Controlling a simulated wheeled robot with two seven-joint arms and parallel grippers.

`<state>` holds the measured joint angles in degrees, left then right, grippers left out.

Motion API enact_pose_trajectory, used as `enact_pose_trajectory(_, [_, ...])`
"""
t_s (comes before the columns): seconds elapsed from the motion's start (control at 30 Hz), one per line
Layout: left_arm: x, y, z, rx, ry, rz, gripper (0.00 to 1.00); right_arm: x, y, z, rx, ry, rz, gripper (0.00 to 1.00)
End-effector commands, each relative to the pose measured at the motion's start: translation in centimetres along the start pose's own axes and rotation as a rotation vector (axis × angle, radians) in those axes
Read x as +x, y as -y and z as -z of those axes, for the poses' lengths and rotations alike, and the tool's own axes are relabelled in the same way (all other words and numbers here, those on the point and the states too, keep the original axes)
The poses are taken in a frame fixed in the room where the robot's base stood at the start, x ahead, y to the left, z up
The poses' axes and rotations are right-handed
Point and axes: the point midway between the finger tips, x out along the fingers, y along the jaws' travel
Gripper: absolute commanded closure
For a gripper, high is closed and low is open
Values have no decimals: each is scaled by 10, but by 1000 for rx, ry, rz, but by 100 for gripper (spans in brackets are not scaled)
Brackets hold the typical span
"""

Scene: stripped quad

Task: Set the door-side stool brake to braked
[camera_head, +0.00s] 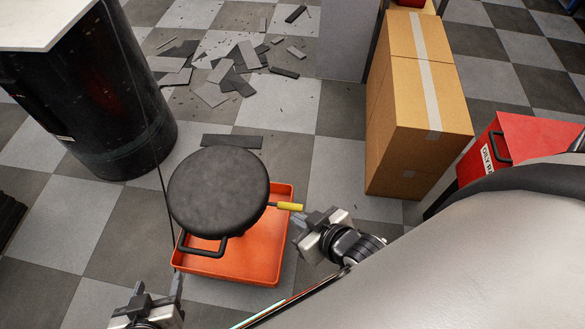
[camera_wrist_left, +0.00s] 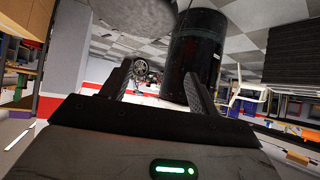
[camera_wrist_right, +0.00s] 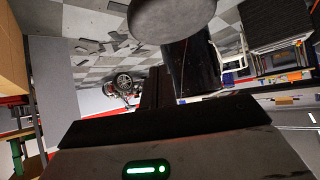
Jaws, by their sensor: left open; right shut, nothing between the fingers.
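The stool has a dark round seat (camera_head: 218,191) above an orange-red tray base (camera_head: 262,262). A lever with a yellow grip (camera_head: 289,206) sticks out to the right from under the seat. My right gripper (camera_head: 308,219) is shut and empty, just below and right of the yellow grip, with a small apparent gap. Its closed fingers also show in the right wrist view (camera_wrist_right: 153,88), with the seat (camera_wrist_right: 170,17) above. My left gripper (camera_head: 159,286) is open and empty at the lower left, in front of the tray; its spread fingers show in the left wrist view (camera_wrist_left: 160,82).
A black cylinder (camera_head: 110,110) under a pale top stands at the left. Stacked cardboard boxes (camera_head: 412,110) and a red case (camera_head: 520,140) stand at the right. Broken dark tiles (camera_head: 228,75) litter the floor behind the stool. A black loop handle (camera_head: 203,248) fronts the tray.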

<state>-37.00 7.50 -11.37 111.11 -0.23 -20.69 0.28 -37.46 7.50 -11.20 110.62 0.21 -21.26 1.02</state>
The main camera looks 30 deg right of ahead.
Motion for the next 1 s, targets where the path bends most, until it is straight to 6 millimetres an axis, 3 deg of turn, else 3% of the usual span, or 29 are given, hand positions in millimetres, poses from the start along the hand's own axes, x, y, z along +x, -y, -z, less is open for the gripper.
enact_pose_trajectory(0.17, [5, 19, 5, 173, -113, 42, 29, 6, -19, -9, 154, -19, -11, 100])
enact_pose_trajectory(0.4, [1, 52, 24, 559, -357, 171, 29, 16, -66, -21, 463, -75, -29, 100])
enact_pose_trajectory(0.8, [42, 17, -24, 221, -256, 44, 29, 108, -105, -83, -86, 82, 129, 100])
enact_pose_trajectory(1.0, [60, -6, -51, 23, -187, -37, 29, 149, -132, -100, -427, 81, 281, 100])
